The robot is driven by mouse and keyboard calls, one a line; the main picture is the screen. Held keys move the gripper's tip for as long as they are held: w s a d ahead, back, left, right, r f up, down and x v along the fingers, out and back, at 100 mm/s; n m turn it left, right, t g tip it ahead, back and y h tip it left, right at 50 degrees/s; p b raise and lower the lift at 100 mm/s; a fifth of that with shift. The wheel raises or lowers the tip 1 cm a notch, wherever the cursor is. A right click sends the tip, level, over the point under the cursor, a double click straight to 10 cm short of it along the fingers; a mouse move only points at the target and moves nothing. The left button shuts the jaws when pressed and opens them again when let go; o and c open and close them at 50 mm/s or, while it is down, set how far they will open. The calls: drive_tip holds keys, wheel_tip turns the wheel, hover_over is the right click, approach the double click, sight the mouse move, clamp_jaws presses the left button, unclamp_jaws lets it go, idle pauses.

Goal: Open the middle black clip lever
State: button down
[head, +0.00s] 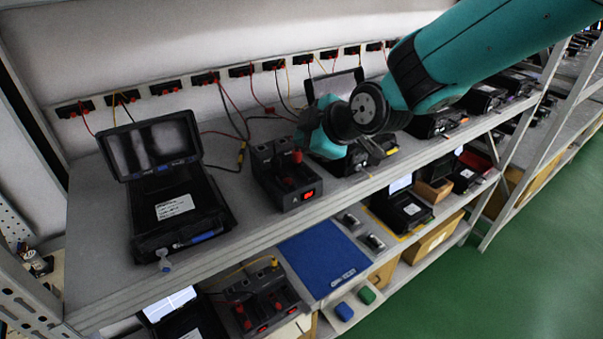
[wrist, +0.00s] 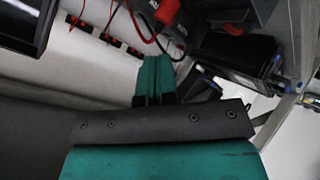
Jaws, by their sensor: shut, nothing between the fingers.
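A black clip device (head: 287,178) with a red lit display stands on the upper shelf in the head view. Black clip levers (head: 262,154) rise from its back, with red parts beside them. I cannot tell for sure which lever is the middle one. My gripper (wrist: 154,62) shows in the wrist view with its two teal fingers together and nothing between them. In the head view, my teal wrist parts are just right of the device, and the fingertips are hard to make out. A dark device with red parts (wrist: 168,12) shows at the top of the wrist view, apart from the fingertips.
An open black case (head: 170,205) stands left of the device. Red and black cables run to sockets (head: 206,78) along the back wall. A lower shelf holds a blue mat (head: 322,258) and another clip device (head: 262,300).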

sight(304, 170)
drive_tip(key=shift+w+a+f+b, duration=0.1)
drive_tip(key=shift+f+b, duration=0.55)
drive_tip(key=shift+f, duration=0.3)
drive_tip(key=shift+w+a+f+b, duration=0.1)
drive_tip(key=shift+f+b, duration=0.5)
drive_tip(key=shift+f, duration=0.3)
drive_tip(key=shift+f, duration=0.15)
idle(0.4)
drive_tip(key=shift+f+b, duration=0.3)
drive_tip(key=shift+b, duration=0.25)
drive_tip(key=shift+w+f+b, duration=0.1)
drive_tip(key=shift+f+b, duration=0.2)
drive_tip(key=shift+f, duration=0.05)
drive_tip(key=shift+r, duration=0.2)
idle(0.4)
drive_tip(key=shift+r+p, duration=0.4)
drive_tip(key=shift+r, duration=0.35)
drive_tip(key=shift+s+d+r+p, duration=0.15)
drive_tip(key=shift+r+p, duration=0.55)
drive_tip(key=shift+r, duration=0.55)
drive_tip(key=shift+s+d+r+p, duration=0.15)
drive_tip(key=shift+r+p, duration=0.5)
drive_tip(key=shift+r, duration=0.6)
